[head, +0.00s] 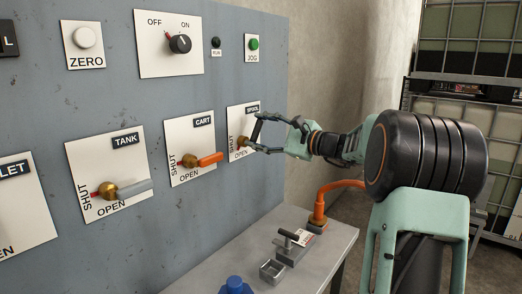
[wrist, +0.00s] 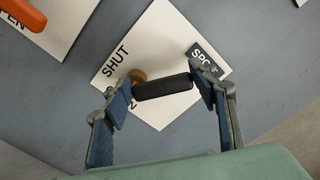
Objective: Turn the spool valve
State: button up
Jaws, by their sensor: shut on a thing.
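The spool valve has a white plate (head: 237,117) labelled SPOOL at the right end of the panel's lower row. In the wrist view, the plate (wrist: 158,38) shows SHUT at upper left, and the OPEN label is mostly hidden. A brass hub (wrist: 137,76) carries a short black handle (wrist: 165,88), which lies nearly level across that picture, pointing right. My gripper (head: 254,134) is at the valve, and its fingers straddle the handle. In the wrist view my gripper (wrist: 162,93) has one finger at the hub end and one at the free end, shut on the handle.
Left of it are the CART valve with an orange handle (head: 210,159) and the TANK valve with a grey handle (head: 135,188). An ON/OFF knob (head: 180,44) sits above.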

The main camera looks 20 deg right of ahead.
jog(key=n+b, duration=0.2)
jog(key=b, duration=0.1)
jog(key=s+a+n+b, duration=0.1)
jog(key=n+b, duration=0.1)
jog(key=b, duration=0.1)
jog(key=a+n+b, duration=0.1)
jog(key=n+b, duration=0.1)
jog(key=b, duration=0.2)
jog(key=shift+s+f, duration=0.1)
jog(key=shift+s, duration=0.05)
jog(key=shift+n, duration=0.4)
jog(key=o, duration=1.7)
jog(key=v, duration=1.2)
